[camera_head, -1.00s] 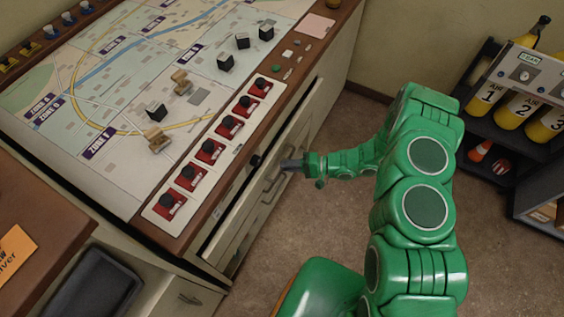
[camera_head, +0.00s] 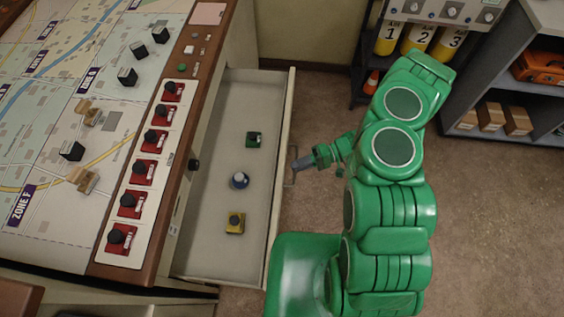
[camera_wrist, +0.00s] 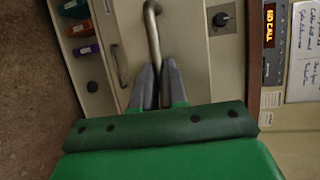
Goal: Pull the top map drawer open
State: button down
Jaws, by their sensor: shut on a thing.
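The top map drawer (camera_head: 222,190) stands well out from the console in the head view, its inside in plain sight. In it lie a green piece (camera_head: 254,139), a blue round piece with a pale knob (camera_head: 239,180) and a yellow piece (camera_head: 235,222). My gripper (camera_head: 297,165) is at the drawer's outer front face, shut on the drawer handle (camera_head: 291,170). In the wrist view, the two grey fingers (camera_wrist: 158,85) close about the lower end of the metal handle bar (camera_wrist: 153,28).
The map table (camera_head: 60,110) with a row of red switches (camera_head: 143,172) lies left of the drawer. Dark shelves with yellow cylinders (camera_head: 418,38) stand at the back right. A grey shelf unit (camera_head: 500,90) holds boxes and an orange case. Bare floor (camera_head: 480,220) lies to the right.

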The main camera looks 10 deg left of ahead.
jog(key=shift+d, duration=1.45)
jog(key=c, duration=1.2)
grip_release()
jog(key=shift+o, duration=0.2)
jog(key=v, duration=0.7)
jog(key=shift+w+d, duration=0.15)
jog(key=shift+d, duration=0.2)
jog(key=shift+r, duration=0.1)
